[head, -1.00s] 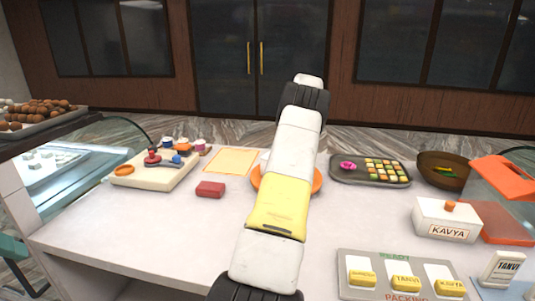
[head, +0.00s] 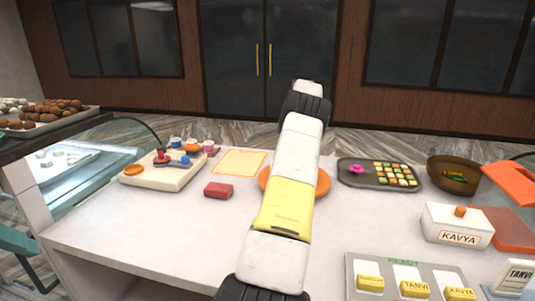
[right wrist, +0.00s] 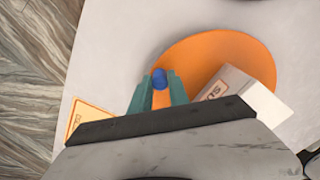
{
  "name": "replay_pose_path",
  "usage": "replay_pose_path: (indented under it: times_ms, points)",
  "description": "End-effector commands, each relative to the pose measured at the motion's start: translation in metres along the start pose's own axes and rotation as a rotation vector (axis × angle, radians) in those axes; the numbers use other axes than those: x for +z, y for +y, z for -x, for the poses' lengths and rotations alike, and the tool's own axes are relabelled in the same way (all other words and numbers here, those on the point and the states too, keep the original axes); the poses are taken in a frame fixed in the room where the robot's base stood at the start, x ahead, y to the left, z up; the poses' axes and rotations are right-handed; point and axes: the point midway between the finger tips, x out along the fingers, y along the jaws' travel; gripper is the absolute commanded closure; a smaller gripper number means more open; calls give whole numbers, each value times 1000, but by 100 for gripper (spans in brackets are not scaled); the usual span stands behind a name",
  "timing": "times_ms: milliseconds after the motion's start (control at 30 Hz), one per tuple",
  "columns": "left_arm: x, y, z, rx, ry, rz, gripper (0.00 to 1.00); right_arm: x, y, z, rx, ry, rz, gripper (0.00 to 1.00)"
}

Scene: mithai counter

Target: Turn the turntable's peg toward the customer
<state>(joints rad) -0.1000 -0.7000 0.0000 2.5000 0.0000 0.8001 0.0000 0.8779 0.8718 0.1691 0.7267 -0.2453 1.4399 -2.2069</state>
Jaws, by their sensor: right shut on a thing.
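The orange round turntable (head: 323,181) lies on the white counter, mostly hidden behind my right arm in the head view. In the right wrist view the turntable (right wrist: 215,50) fills the upper middle. Its blue peg (right wrist: 159,78) stands near the turntable's left edge in that view. My right gripper (right wrist: 158,88) has its teal fingers on both sides of the peg and is shut on it. A white box (right wrist: 238,92) with a partly hidden label sits on the turntable, right of the fingers. My left gripper is not in view.
A red box (head: 218,191) and an orange-bordered mat (head: 240,162) lie left of the turntable. A cream board (head: 150,178) stands farther left. A dark sweets tray (head: 350,181), a brown bowl (head: 453,186) and the KAVYA box (head: 440,222) stand right. The front left counter is clear.

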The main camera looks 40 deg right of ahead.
Motion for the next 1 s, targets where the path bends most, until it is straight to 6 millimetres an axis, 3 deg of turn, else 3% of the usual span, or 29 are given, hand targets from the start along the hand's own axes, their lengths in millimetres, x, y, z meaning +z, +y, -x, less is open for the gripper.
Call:
replay_pose_path:
  times_ms: [567, 600, 667, 1000]
  points:
    - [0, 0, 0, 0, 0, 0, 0, -1, 2, 1, 2, -3, 15, 100]
    - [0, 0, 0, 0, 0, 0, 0, -1, 2, 1, 2, -3, 15, 71]
    - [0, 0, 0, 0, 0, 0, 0, -1, 2, 1, 2, -2, 15, 59]
    - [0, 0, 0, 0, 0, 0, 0, -1, 1, 1, 1, -1, 15, 57]
